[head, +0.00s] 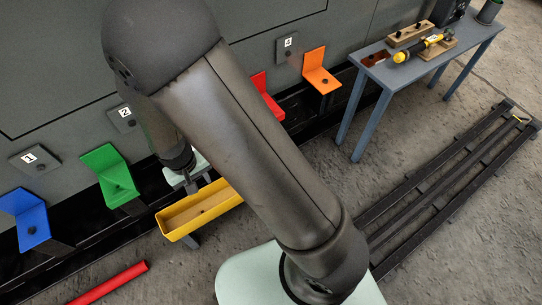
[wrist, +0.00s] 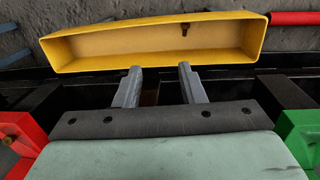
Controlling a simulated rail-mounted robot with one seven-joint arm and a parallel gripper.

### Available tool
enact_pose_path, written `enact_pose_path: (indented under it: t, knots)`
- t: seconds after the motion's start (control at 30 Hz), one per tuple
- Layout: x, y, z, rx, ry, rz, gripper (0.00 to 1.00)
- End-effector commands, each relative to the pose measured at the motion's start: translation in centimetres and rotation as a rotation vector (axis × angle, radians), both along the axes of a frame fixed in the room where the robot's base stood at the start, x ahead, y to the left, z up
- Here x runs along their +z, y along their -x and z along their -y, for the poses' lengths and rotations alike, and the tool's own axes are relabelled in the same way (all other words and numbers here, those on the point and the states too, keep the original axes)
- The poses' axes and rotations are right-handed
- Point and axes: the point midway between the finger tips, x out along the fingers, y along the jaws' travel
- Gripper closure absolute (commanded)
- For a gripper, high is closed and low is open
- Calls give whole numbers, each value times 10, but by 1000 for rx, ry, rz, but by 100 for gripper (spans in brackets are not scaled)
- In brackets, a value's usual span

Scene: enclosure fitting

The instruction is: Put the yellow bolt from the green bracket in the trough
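The yellow trough (head: 175,231) lies in front of the wall, right of the green bracket. A small dark piece (wrist: 184,30) shows inside the trough (wrist: 75,60); I cannot tell whether it is a bolt. I see no clearly yellow bolt. My gripper (wrist: 161,77) has its fingers apart with nothing between them, close to the trough's side nearest the wall.
Blue (head: 26,215), red (head: 265,95) and orange (head: 316,70) brackets line the wall. A blue table (head: 400,72) holds tools at upper right. A red bar (head: 110,283) lies on the floor, and a dark rack (head: 440,190) is at right. My arm hides the middle.

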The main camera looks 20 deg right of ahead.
Motion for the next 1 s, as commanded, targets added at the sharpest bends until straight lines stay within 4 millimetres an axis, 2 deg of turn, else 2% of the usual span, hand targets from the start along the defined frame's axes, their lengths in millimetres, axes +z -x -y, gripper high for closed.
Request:
enact_pose_path:
  t: [0.03,0.13,0.2,0.3,0.4,0.5,0.6,1.0]
  knots:
    - [30,-4,25,-38,-20,3,64]
    - [79,8,76,-82,-43,-14,64]
    - [109,23,109,-109,-59,-21,64]
    - [142,51,148,-140,-75,-26,64]
    - [162,78,174,-160,-85,-27,64]
    - [173,99,189,-172,-89,-30,64]
    - [178,110,195,-176,-91,-32,64]
    - [179,112,196,-177,-91,-33,64]
